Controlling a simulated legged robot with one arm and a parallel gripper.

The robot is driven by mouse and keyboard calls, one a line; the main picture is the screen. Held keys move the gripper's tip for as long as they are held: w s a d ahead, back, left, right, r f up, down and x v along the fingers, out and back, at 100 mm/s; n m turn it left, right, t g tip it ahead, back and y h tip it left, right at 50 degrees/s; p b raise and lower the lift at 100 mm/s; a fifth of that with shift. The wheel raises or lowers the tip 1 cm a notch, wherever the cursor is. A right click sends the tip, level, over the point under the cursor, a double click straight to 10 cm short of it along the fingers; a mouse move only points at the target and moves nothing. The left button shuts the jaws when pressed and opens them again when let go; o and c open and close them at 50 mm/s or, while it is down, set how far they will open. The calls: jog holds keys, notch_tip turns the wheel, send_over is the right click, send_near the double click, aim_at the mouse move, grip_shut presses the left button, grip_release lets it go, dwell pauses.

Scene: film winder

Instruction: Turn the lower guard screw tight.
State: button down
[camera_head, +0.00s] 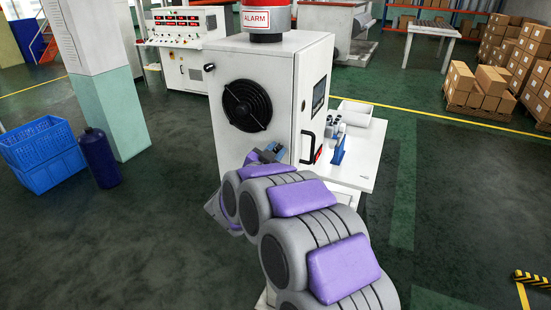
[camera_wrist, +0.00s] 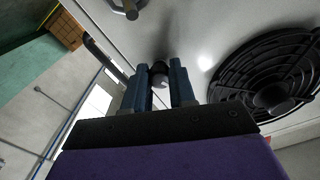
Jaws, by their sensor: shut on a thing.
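The lower guard screw (camera_wrist: 160,76) shows in the wrist view as a small dark, round-headed piece on the white cabinet face, beside the fan guard. My gripper (camera_wrist: 159,68) has its two blue fingers on either side of it and is shut on it. The black round fan guard (camera_wrist: 270,85) is at the right of the wrist view. In the head view, the guard (camera_head: 247,105) is on the front of the white cabinet (camera_head: 275,65). My gripper (camera_head: 268,153) is low on that face, below and right of the guard. The screw is hidden there.
A red alarm light (camera_head: 265,20) tops the cabinet, and a black door handle (camera_head: 308,147) is on its right side. A white table (camera_head: 352,165) stands to the right. Blue crates (camera_head: 42,155) and a dark blue bottle (camera_head: 98,158) are at left.

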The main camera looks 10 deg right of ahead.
jog(key=shift+f+m+b, duration=0.15)
jog(key=shift+m+b, duration=2.2)
jog(key=shift+m, duration=0.55)
jog(key=shift+f+m+b, duration=0.15)
jog(key=shift+m+b, duration=2.25)
jog(key=shift+m, duration=0.5)
jog(key=shift+f+m+b, duration=0.15)
jog(key=shift+m+b, duration=2.2)
jog(key=shift+m, duration=0.55)
jog(key=c, duration=0.9)
grip_release()
jog(key=shift+a+r, duration=0.1)
jog(key=shift+r, duration=0.05)
jog(key=shift+c, duration=0.2)
jog(key=shift+r, duration=0.1)
